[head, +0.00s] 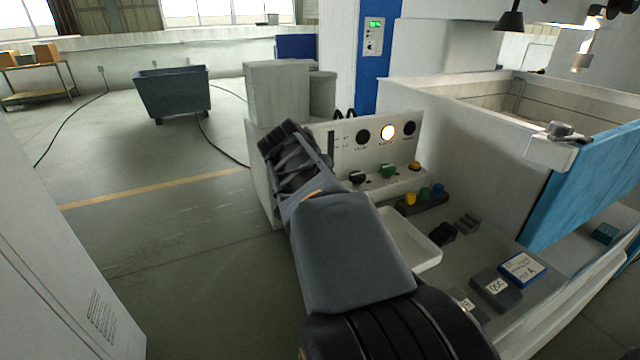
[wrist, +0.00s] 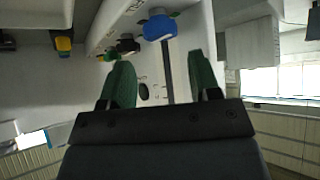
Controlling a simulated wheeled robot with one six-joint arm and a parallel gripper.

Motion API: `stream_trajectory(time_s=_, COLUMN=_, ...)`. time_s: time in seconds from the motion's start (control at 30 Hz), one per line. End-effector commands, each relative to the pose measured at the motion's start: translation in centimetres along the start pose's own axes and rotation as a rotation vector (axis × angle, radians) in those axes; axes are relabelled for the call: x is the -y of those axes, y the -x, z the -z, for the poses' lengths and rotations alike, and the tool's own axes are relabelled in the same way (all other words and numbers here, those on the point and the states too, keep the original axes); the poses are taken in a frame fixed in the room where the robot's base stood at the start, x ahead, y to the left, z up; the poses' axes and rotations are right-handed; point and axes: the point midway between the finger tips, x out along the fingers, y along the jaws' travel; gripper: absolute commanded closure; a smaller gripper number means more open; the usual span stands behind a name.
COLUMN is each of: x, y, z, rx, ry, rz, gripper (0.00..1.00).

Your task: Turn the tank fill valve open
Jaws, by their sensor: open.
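A row of valves sits along the ledge of the white control panel (head: 345,150). In the head view I see a black valve (head: 357,177), a green valve (head: 388,170) and a yellow valve (head: 414,165). The wrist view shows a blue valve (wrist: 160,27) beside the black one (wrist: 128,46); my arm hides the blue one in the head view. I cannot read which is labelled tank fill. My gripper (head: 279,138) is open and empty at the panel's left end. In the wrist view its green-padded fingers (wrist: 160,76) stand apart, with the blue valve beyond the gap.
Round gauges and a lit lamp (head: 388,132) are on the panel face. A grey box (head: 277,93) stands behind the panel. Open floor lies to the left.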

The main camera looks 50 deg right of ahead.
Motion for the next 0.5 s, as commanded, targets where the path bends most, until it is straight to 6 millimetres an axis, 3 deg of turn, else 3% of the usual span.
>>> stream_trajectory(time_s=0.2, x=0.0, y=-3.6, z=-0.1, rx=0.002, ry=0.001, rz=0.0, gripper=0.43)
stream_trajectory(time_s=0.5, x=0.2, y=-5.8, z=-0.1, rx=0.0, ry=0.003, rz=0.003, gripper=0.43)
